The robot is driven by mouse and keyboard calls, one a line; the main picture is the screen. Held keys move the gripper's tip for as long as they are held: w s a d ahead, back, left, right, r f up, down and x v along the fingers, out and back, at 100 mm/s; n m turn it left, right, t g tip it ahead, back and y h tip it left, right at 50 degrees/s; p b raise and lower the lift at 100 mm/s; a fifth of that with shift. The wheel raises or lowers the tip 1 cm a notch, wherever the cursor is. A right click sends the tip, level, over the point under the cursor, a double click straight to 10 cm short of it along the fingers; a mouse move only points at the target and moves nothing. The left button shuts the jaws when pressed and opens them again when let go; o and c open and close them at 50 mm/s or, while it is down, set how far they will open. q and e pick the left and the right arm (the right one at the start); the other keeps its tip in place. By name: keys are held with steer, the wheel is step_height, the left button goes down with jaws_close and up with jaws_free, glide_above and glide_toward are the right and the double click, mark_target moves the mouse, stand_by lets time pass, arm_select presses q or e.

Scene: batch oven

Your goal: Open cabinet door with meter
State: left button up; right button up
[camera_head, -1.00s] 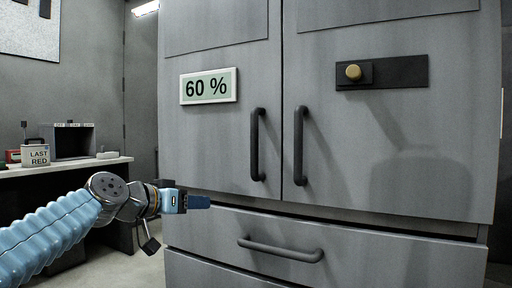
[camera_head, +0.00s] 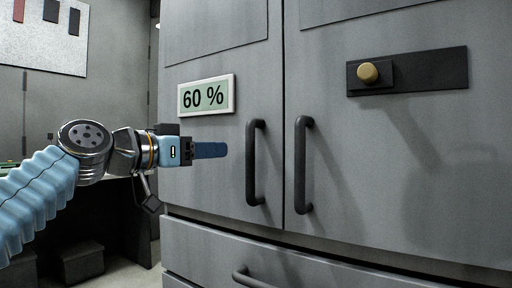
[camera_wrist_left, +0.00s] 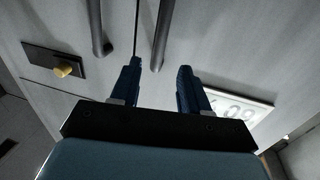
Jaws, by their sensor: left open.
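The grey cabinet has two doors side by side. The left door (camera_head: 205,150) carries the meter (camera_head: 206,95), a pale panel reading "60 %", and a dark vertical bar handle (camera_head: 254,165) near its right edge. My left gripper (camera_head: 224,150) is just left of that handle, at mid-handle height, and looks apart from it. In the left wrist view the two blue fingers (camera_wrist_left: 158,80) are spread with nothing between them. The meter door's handle (camera_wrist_left: 163,35) shows beyond the fingertips, and the meter (camera_wrist_left: 238,110) is partly behind the right finger. My right gripper is not seen.
The right door (camera_head: 400,170) has its own handle (camera_head: 301,165) close beside the first, and a black plate with a yellow knob (camera_head: 368,73). Both doors are shut. A drawer with a handle (camera_head: 250,277) is below. A dark bench is at the left.

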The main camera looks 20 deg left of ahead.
mark_target(247, 148)
arm_select(q)
steer(key=p+x, duration=0.3)
steer(key=x, duration=0.7)
steer(key=shift+w+d+r, duration=0.1)
steer(key=shift+w+d, duration=0.4)
steer(key=shift+w, duration=0.2)
jaws_close()
